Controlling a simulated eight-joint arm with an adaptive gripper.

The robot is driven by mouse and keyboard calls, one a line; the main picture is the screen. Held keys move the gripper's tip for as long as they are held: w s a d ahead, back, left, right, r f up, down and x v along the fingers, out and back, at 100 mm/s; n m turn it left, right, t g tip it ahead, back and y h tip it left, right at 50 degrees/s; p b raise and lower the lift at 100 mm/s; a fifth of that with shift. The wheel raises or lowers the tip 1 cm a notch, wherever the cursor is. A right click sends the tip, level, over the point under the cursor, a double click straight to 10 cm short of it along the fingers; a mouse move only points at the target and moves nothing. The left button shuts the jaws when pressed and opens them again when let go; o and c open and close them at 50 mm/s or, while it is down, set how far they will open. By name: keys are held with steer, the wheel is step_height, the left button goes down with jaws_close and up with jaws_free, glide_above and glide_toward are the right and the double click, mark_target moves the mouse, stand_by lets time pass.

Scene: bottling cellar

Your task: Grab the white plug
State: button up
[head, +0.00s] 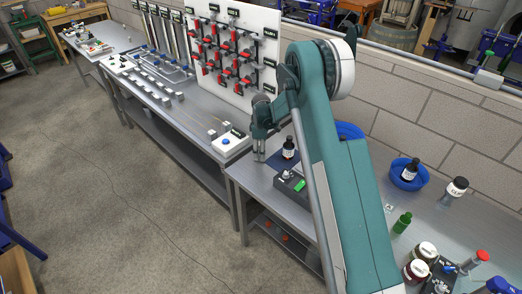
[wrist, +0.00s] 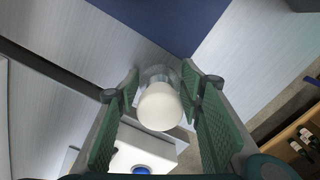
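The white plug (wrist: 160,108) shows in the wrist view as a pale, rounded cap, with a clear, glassy part (wrist: 157,73) just beyond it. My gripper (wrist: 161,85) has its two green ribbed fingers on either side of the plug. Narrow gaps seem to show between the plug and the fingers, so it looks open around the plug rather than closed on it. In the head view my gripper (head: 260,156) points down near the left end of the near bench (head: 240,179). I cannot make out the plug there; what is under the plug is unclear.
A white box with a blue button (head: 225,143) sits on the neighbouring bench to the left. A dark bottle (head: 288,148) on a blue mat (head: 276,161) and a dark box with a green switch (head: 290,184) are close on the right. A red-handled valve board (head: 236,50) stands behind.

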steer(key=c, duration=0.5)
steer(key=shift+r, duration=0.1)
steer(key=shift+c, duration=0.3)
steer(key=shift+r, duration=4.9)
